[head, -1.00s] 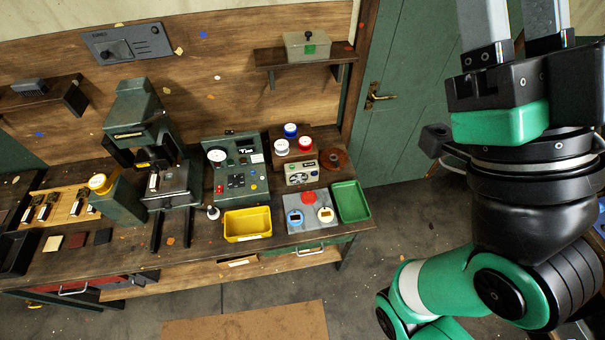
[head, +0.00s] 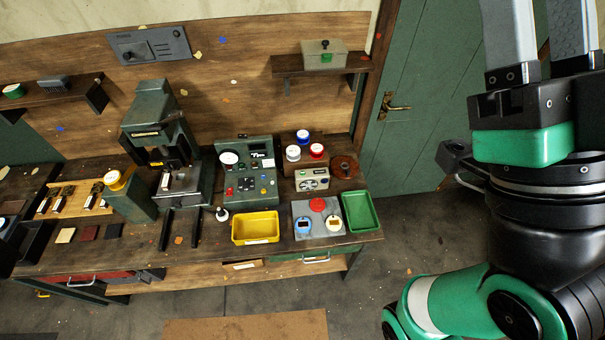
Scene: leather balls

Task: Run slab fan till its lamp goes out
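No label reading slab fan is legible. A grey wall panel (head: 151,46) with a black knob and slots is at the upper left. A small pale box (head: 312,179) with a round fan-like face and a green mark on top stands on the bench, behind a grey slab (head: 318,232). I cannot tell a lit lamp. My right gripper (head: 541,30) is at the upper right, far from the bench; its fingers are apart, tips cut off. My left gripper is out of view.
A green upright panel (head: 247,185) with a gauge and a press (head: 153,120) stand on the bench. A yellow bin (head: 255,228) and a green tray (head: 360,212) flank the slab. A shelf (head: 330,66) juts from the wall.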

